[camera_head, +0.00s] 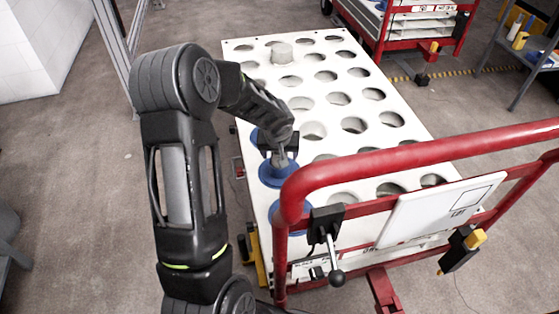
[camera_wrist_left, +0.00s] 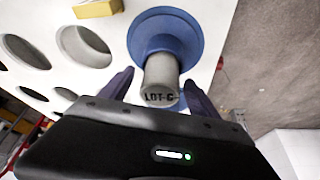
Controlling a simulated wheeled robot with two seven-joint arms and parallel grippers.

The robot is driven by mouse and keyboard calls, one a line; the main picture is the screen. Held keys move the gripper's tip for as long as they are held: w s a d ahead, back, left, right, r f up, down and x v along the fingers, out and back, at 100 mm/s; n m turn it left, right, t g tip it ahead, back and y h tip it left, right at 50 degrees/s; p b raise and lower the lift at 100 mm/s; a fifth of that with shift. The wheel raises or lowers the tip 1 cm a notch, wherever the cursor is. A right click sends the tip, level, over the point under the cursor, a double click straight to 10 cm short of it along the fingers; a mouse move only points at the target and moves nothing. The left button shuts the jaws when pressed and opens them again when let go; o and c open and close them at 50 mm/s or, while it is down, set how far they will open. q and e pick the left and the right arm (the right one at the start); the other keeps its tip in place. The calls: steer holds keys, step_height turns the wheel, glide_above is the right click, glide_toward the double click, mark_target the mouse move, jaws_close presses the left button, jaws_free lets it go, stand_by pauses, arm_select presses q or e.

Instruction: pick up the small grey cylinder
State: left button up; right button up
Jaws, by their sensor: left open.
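The small grey cylinder (camera_wrist_left: 160,80) stands on a blue round flanged piece (camera_wrist_left: 165,35) in the left wrist view and carries dark lettering that starts "LOT". My left gripper (camera_wrist_left: 159,76) is open, with one dark finger on each side of the cylinder. I cannot tell whether the fingers touch it. In the head view my left gripper (camera_head: 279,152) is above the blue piece (camera_head: 278,175) at the left edge of the white table, and it mostly hides the cylinder. My right gripper is not in view.
The white table (camera_head: 318,77) has rows of round holes. A pale, wider cylinder (camera_head: 281,53) stands at its far end. A red rail (camera_head: 420,155) crosses the near side, partly hiding another blue piece (camera_head: 290,216). A red cart (camera_head: 415,25) stands behind.

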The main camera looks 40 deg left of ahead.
arm_select(q)
jaws_close()
stand_by(0.8)
